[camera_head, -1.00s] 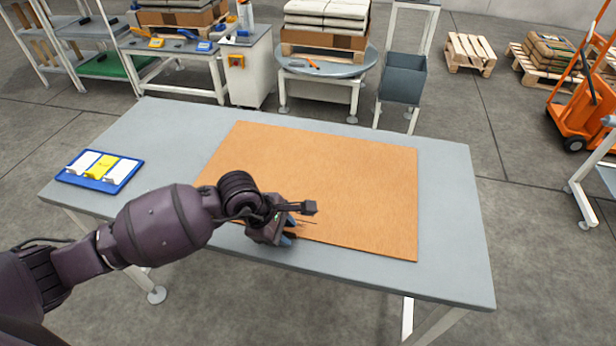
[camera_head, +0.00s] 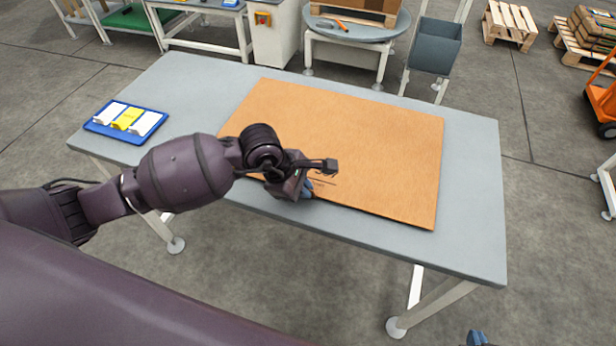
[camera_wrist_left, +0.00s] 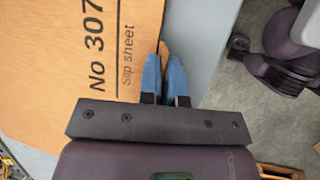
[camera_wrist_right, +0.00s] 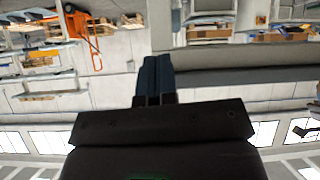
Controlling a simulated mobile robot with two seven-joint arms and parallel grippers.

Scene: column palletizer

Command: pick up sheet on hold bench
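The sheet (camera_head: 370,150) is a large flat tan board on the grey hold bench (camera_head: 475,200). It appears to lie flat. In the left wrist view the sheet (camera_wrist_left: 40,60) shows printed black lettering, "No 307" and "Slip sheet". My left gripper (camera_head: 308,188) is at the sheet's front edge. In the left wrist view its blue fingers (camera_wrist_left: 164,65) are close together with the sheet's edge between their tips; they look shut on it. My right gripper (camera_wrist_right: 157,65) is shut and empty, away from the bench; one blue fingertip shows at the bottom of the head view.
A blue tray (camera_head: 126,121) with white and yellow cards lies on the bench's left end. Behind the bench stand a round turntable (camera_head: 355,24) and a grey bin (camera_head: 435,45). Pallets and an orange truck (camera_head: 602,100) are at right.

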